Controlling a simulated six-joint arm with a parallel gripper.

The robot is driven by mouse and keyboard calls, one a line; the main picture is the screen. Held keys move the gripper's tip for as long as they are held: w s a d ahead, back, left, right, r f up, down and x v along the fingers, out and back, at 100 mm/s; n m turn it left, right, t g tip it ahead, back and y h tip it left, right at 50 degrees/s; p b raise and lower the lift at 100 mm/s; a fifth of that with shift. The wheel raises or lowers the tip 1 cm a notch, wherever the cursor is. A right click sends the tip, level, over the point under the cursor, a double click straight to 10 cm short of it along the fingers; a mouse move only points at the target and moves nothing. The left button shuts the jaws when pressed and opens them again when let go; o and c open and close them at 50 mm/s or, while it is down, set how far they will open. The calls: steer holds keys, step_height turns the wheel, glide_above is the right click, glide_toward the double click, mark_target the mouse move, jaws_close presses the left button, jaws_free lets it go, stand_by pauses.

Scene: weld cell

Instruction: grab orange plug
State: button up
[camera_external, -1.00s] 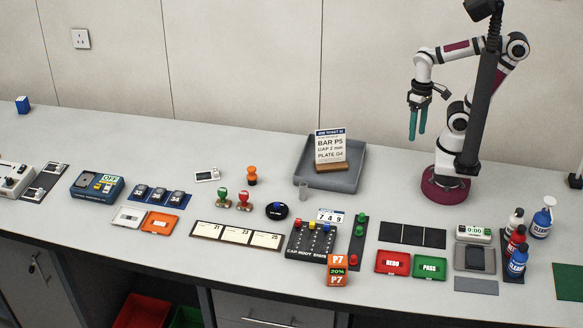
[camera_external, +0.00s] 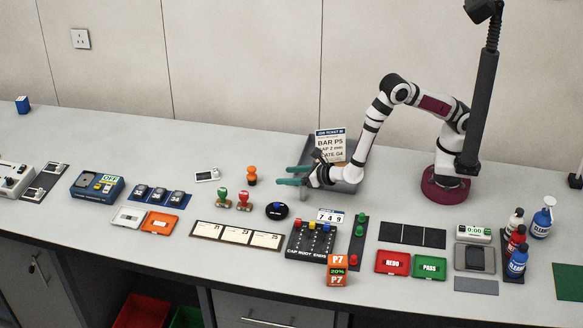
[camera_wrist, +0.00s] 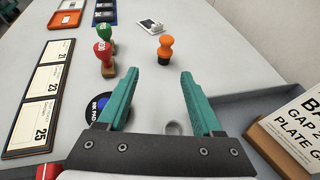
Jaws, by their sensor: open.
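The orange plug (camera_external: 252,175) stands upright on the bench, orange on top with a dark band near its base. In the wrist view the orange plug (camera_wrist: 165,47) is ahead of the fingers, a little beyond their tips and roughly between their lines. My gripper (camera_external: 283,176) is open and empty, with teal fingers pointing left toward the plug. In the wrist view my gripper (camera_wrist: 160,80) shows both fingers spread wide, apart from the plug. The plug is fully visible in both views.
Green (camera_external: 223,198) and red (camera_external: 244,199) stamps stand left of the plug. A round ink pad (camera_external: 277,211) lies near the left finger in the wrist view. A grey tray (camera_external: 345,186) with a ticket stand (camera_external: 331,146) is under my forearm. A small white device (camera_external: 207,175) lies beyond.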

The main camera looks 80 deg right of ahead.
mark_target(253, 175)
steer(key=x, duration=0.4)
steer(key=d+x, duration=0.1)
steer(key=x, duration=0.9)
steer(key=shift+s+d+r, duration=0.1)
steer(key=shift+d+r, duration=0.05)
steer(key=shift+r, duration=0.2)
jaws_close()
